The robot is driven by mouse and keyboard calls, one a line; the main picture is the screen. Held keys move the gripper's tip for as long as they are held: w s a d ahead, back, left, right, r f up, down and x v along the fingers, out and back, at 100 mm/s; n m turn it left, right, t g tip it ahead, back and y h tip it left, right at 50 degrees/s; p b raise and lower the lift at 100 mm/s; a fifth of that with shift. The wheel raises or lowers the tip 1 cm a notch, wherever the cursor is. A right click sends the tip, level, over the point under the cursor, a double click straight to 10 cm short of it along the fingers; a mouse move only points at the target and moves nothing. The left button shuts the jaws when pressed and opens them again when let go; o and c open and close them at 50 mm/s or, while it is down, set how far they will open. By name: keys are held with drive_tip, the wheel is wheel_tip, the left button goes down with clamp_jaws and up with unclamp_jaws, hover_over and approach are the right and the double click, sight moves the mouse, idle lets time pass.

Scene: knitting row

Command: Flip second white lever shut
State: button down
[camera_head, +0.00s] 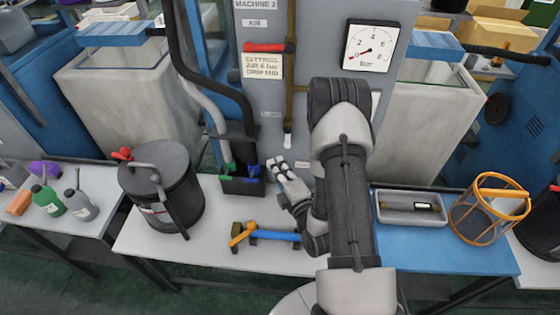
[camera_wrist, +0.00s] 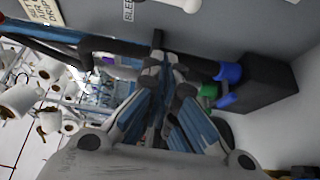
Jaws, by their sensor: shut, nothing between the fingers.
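A white lever (camera_head: 287,141) hangs at the lower end of a brass pipe on the grey machine panel (camera_head: 312,60), pointing down. Part of a white lever (camera_wrist: 182,4) also shows at the top edge of the wrist view, near the BLEED label (camera_wrist: 128,10). No other white lever is clear; my arm covers part of the panel. My gripper (camera_head: 276,164) is just below and slightly left of the lever in the head view, apart from it. In the wrist view my gripper (camera_wrist: 160,62) has its fingers together, with nothing between them.
A red lever (camera_head: 265,47) sits higher on the panel, left of a pressure gauge (camera_head: 368,47) reading near zero. Hoses with green and blue ends drop into a dark holder (camera_head: 243,185) beside my gripper. A black canister (camera_head: 163,185) and a blue-and-yellow tool (camera_head: 270,236) are on the bench.

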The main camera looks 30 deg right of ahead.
sight(288, 138)
drive_tip(key=w+d+b, duration=0.1)
drive_tip(key=w+d, duration=0.3)
drive_tip(key=w, duration=0.2)
drive_tip(key=shift+w+b, duration=0.35)
drive_tip(key=shift+d, duration=0.1)
